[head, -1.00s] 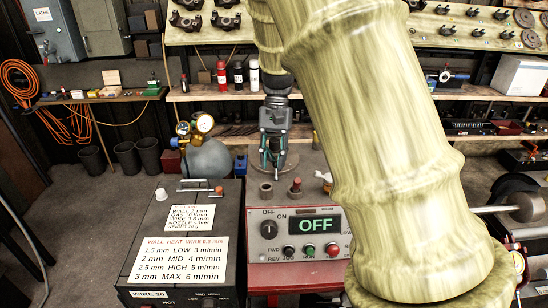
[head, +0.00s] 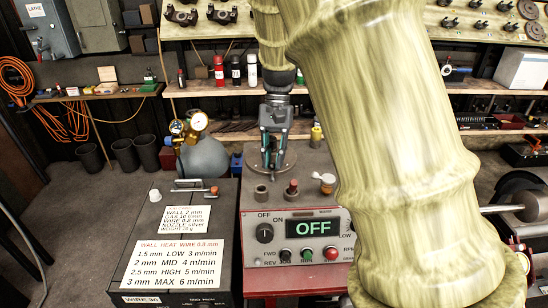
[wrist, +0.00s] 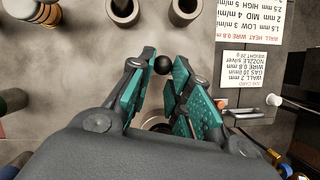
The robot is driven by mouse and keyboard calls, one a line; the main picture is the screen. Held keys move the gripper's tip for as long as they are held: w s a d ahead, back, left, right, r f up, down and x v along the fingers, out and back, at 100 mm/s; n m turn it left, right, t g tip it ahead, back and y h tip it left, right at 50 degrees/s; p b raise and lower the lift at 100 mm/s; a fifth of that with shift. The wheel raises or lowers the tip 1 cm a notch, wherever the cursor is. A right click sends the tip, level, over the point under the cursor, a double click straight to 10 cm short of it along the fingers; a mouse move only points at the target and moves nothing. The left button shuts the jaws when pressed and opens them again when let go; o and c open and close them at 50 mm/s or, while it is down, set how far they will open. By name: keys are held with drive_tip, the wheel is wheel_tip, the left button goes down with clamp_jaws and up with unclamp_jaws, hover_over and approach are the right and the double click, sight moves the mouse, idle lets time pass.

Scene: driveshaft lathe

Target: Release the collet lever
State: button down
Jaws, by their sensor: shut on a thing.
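The collet lever shows as a black ball knob (wrist: 163,64) between my fingertips in the wrist view. Its shaft is mostly hidden by the fingers. My gripper (wrist: 160,82) has teal pads on both sides of the knob and is shut on it, close to the tips. In the head view my gripper (head: 271,160) points down over a round grey plate (head: 287,169) on the machine top. The knob cannot be made out there.
Short posts, including a red-topped one (head: 291,188), stand in front of the plate. A control panel (head: 300,253) reads OFF. A gauge regulator (head: 196,127) and a dark labelled box (head: 150,218) are on the left. My arm hides much of the right side.

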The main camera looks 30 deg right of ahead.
sight(272, 178)
drive_tip(key=shift+a, duration=0.15)
drive_tip(key=s+t+h+b, duration=0.1)
drive_tip(key=t+b, duration=0.1)
drive_tip(key=s+a+t+h+b, duration=0.1)
drive_tip(key=t+b, duration=0.1)
drive_tip(key=shift+a+h, duration=0.1)
drive_tip(key=shift+h, duration=0.2)
drive_tip(key=shift+s+a+r+t+h+b, duration=0.2)
drive_tip(key=shift+s+t+h+b, duration=0.25)
drive_tip(key=shift+t, duration=0.35)
drive_tip(key=shift+s+a+f+t+h+p, duration=0.1)
drive_tip(key=shift+s+a+t+h+p, duration=0.35)
drive_tip(key=shift+t+p, duration=0.3)
drive_tip(key=shift+s+a+f+t+h+p, duration=0.15)
drive_tip(key=shift+s+f+t+h+p, duration=0.2)
drive_tip(key=shift+t+p, duration=0.35)
drive_tip(key=c, duration=1.3)
unclamp_jaws()
drive_tip(key=shift+c, duration=0.2)
drive_tip(key=shift+w, duration=0.1)
